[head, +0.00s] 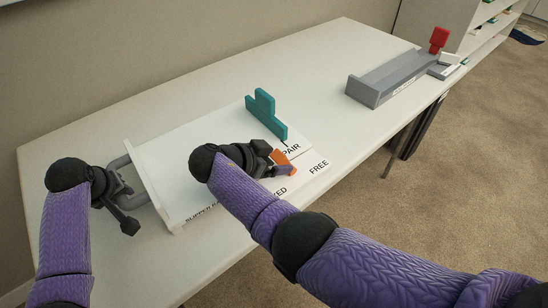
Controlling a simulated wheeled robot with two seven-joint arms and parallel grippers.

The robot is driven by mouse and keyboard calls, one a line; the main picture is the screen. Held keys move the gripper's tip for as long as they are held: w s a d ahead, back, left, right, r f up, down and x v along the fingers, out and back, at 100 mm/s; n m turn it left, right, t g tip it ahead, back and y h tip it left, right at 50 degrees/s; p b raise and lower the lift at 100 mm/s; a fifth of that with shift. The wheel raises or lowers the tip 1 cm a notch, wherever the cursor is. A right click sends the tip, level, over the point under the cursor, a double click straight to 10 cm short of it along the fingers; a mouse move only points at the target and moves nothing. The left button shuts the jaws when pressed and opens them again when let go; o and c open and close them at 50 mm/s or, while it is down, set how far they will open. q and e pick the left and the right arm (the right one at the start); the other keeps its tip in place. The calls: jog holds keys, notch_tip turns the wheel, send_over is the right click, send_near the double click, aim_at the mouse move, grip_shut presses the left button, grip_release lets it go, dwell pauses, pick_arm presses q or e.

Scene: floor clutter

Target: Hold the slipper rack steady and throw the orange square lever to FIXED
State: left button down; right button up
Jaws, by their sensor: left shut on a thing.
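The slipper rack is a white board (180,140) with a raised left wall, lying on the table. A grey handle (120,162) sticks out from its left wall. My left gripper (124,203) is shut on this handle. The orange lever (279,157) is at the rack's right part, near the lettering "PAIR". "FREE" is readable to the right of the lever, and the end of the FIXED label shows below it, partly covered. My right gripper (275,161) is at the lever. Its hand and arm hide part of the lever and rack, and its finger opening is unclear.
A teal upright piece (265,113) stands on the rack behind my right gripper. A grey block fixture (392,80) with a red knob (439,38) sits at the table's far right. The white table (300,70) is clear between the two. Shelves (480,35) stand beyond.

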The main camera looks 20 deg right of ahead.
pick_arm(q)
jog(key=shift+s+f, duration=0.15)
jog(key=shift+f, duration=0.1)
pick_arm(e)
jog(key=v, duration=1.2)
pick_arm(q)
jog(key=shift+c, duration=1.6)
grip_release()
jog(key=shift+w+a+r, duration=0.1)
jog(key=shift+w+r, duration=0.05)
jog(key=shift+w, duration=0.05)
jog(key=v, duration=1.2)
pick_arm(e)
jog(key=shift+a, duration=0.1)
